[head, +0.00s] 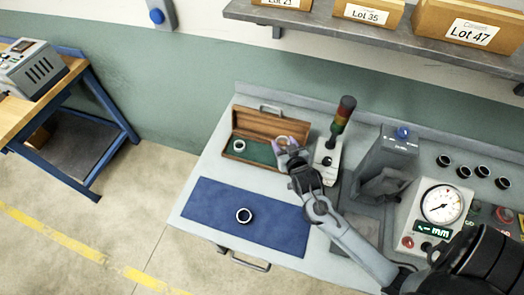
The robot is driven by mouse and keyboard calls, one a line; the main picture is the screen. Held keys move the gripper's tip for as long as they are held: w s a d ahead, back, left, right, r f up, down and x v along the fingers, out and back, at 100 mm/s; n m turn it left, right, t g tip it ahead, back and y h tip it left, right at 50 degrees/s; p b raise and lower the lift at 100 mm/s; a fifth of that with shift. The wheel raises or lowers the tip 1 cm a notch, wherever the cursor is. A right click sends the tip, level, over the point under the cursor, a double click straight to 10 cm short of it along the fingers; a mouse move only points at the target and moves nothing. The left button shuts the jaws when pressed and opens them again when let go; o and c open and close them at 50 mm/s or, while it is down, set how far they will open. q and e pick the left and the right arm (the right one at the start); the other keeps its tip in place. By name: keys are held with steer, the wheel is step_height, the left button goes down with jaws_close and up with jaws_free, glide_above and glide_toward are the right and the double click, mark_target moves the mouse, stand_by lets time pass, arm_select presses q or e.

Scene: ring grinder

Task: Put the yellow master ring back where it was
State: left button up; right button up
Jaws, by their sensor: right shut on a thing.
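My right gripper (284,144) is at the right end of an open wooden case (248,121) with a green lining. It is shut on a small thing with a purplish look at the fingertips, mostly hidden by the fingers. I cannot make out a yellow ring anywhere. A pale ring (239,146) lies in the left part of the case. The case's right part is hidden by my gripper. My left gripper is not in view.
Further right are a grey machine (384,160), a dial gauge (440,204) and several dark rings (462,171). A shelf (390,36) with lot boxes hangs above. The mat is mostly clear.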

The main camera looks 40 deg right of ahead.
steer(key=w+a+f, duration=0.1)
steer(key=w, duration=0.1)
steer(key=w+a+f, duration=0.1)
steer(key=w+f, duration=0.1)
steer(key=w, duration=0.1)
steer(key=w+a+f, duration=0.1)
steer(key=w, duration=0.1)
steer(key=shift+w+f, duration=0.25)
steer(key=shift+f, duration=0.15)
step_height(320, 180, down, 4)
steer(key=shift+r, duration=0.25)
steer(key=shift+f, duration=0.2)
steer(key=shift+f, duration=0.1)
